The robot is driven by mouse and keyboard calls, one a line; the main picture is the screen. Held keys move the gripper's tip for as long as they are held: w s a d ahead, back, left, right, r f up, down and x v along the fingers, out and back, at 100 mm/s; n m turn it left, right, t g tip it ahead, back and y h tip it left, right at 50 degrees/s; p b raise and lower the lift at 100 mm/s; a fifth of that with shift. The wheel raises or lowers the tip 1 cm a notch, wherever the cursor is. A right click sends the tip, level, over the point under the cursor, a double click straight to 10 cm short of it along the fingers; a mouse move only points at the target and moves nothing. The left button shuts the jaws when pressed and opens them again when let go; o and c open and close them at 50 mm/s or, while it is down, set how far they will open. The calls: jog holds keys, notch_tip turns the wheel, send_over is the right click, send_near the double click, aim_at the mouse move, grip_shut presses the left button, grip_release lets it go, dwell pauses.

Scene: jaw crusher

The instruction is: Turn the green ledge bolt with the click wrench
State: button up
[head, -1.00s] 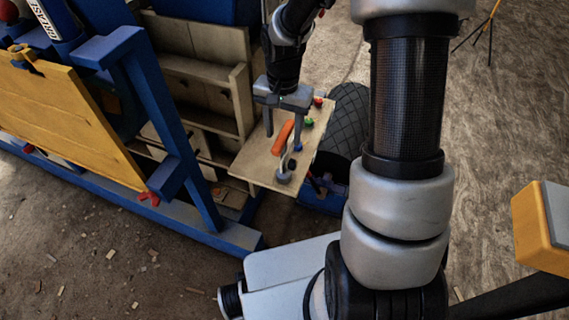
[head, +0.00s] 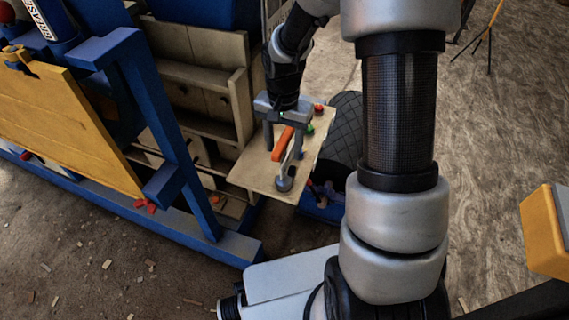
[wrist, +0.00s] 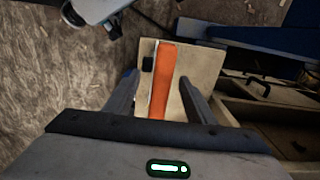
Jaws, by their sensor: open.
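The click wrench has an orange handle (head: 282,144) and a grey round head (head: 284,184), and lies along the wooden ledge (head: 254,170). My gripper (head: 284,149) is open, directly over the wrench, with one finger on each side of the handle. In the wrist view the orange handle (wrist: 162,78) runs between the two fingers of my gripper (wrist: 160,92), with gaps on both sides. The green bolt (head: 310,127) stands on the ledge to the right of my gripper, clear of the wrench. It cannot be made out in the wrist view.
A red bolt (head: 318,108) stands beyond the green one. A black knob (wrist: 148,63) is beside the handle. The blue frame (head: 185,160) and yellow panel (head: 70,125) stand left. A dark wheel (head: 343,128) and blue bin (head: 325,208) are close to the ledge's right side.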

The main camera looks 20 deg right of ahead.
aim_at(287, 140)
grip_shut()
jog(key=shift+r, duration=0.15)
jog(key=shift+w+a+r+p, duration=0.15)
jog(key=shift+w+r+p, duration=0.05)
jog(key=shift+r+p, duration=0.7)
jog(key=shift+r, duration=0.35)
jog(key=shift+s+r+p, duration=0.15)
jog(key=shift+r+p, duration=0.5)
jog(key=shift+s+d, duration=0.25)
jog(key=shift+d, duration=0.25)
dwell(0.4)
